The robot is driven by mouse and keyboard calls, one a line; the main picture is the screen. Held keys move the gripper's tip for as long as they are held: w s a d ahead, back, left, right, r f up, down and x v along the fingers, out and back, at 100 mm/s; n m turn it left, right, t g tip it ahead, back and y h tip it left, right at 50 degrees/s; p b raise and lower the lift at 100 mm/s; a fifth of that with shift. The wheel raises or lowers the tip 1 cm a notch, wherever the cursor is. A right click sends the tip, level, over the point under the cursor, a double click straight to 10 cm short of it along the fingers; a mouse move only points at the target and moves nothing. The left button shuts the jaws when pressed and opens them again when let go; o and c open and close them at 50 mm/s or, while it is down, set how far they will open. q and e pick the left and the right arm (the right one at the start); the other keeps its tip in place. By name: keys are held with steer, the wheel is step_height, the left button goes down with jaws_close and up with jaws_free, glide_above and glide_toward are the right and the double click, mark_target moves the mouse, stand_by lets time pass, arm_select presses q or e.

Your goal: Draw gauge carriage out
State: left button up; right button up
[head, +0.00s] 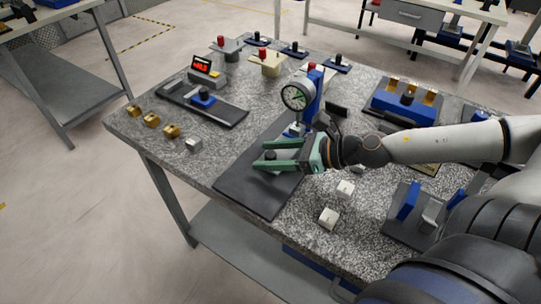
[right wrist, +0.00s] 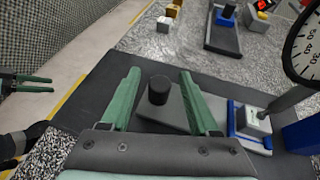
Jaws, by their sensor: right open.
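The dial gauge (head: 296,97) stands on a blue upright (head: 314,92) at the back of a dark flat base (head: 245,186). The gauge carriage, a grey plate with a black knob (right wrist: 158,90), lies on this base in front of the gauge. My right gripper (head: 262,155) is open just above the base. Its green fingers lie on either side of the knob, with a gap on both sides in the right wrist view. In that view, green fingers at the left edge look like my left gripper (right wrist: 25,79); their opening is unclear.
Brass blocks (head: 152,120) and a steel block (head: 193,144) lie along the left edge. A dark track with a blue slide (head: 203,98) and a red display (head: 202,65) sit behind. Loose steel cubes (head: 329,218) lie right of the base.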

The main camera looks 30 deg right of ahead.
jaws_close()
stand_by(0.4)
stand_by(0.9)
